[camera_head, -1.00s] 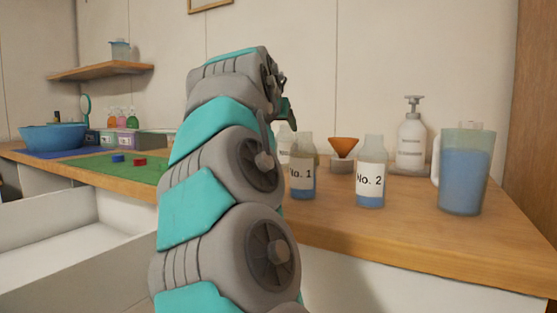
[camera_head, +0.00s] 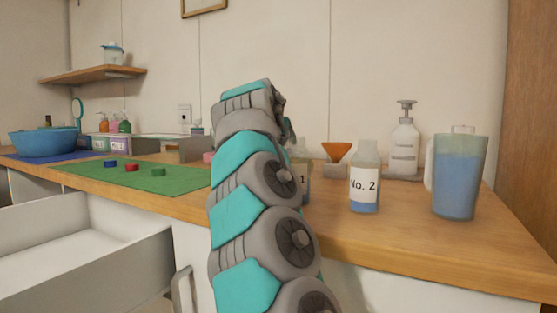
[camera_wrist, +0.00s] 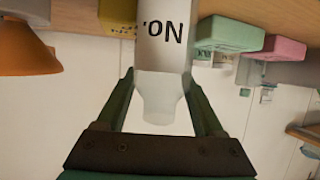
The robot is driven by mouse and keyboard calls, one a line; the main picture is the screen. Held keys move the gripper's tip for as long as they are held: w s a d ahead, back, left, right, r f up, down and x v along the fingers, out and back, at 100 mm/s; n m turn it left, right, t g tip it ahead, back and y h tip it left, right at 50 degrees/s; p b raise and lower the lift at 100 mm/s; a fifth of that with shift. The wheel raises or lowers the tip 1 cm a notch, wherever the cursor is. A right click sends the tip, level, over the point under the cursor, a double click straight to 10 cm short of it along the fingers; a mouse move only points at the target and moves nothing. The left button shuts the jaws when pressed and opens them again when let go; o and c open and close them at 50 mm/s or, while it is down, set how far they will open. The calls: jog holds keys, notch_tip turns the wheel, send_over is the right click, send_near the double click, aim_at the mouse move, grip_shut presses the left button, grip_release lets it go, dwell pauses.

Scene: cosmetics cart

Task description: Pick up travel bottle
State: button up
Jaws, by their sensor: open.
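The No. 1 travel bottle (camera_head: 306,190) stands on the wooden counter, mostly hidden behind my arm in the head view. In the wrist view a clear bottle (camera_wrist: 162,85) with a white label reading "No." appears upside down, its neck and shoulder between the fingers of my gripper (camera_wrist: 164,97). My gripper is open around it; I cannot tell if either finger touches it. The No. 2 travel bottle (camera_head: 364,187), with blue liquid low inside, stands upright to the right.
An orange funnel (camera_head: 336,151), pump bottle (camera_head: 404,148) and blue-filled pitcher (camera_head: 458,178) stand on the right. Red, blue and green caps lie on the green mat (camera_head: 190,180). Green (camera_wrist: 230,36) and pink (camera_wrist: 282,50) blocks show in the wrist view. An open drawer (camera_head: 90,250) is at left.

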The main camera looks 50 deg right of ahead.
grip_shut()
dwell(0.6)
dwell(0.3)
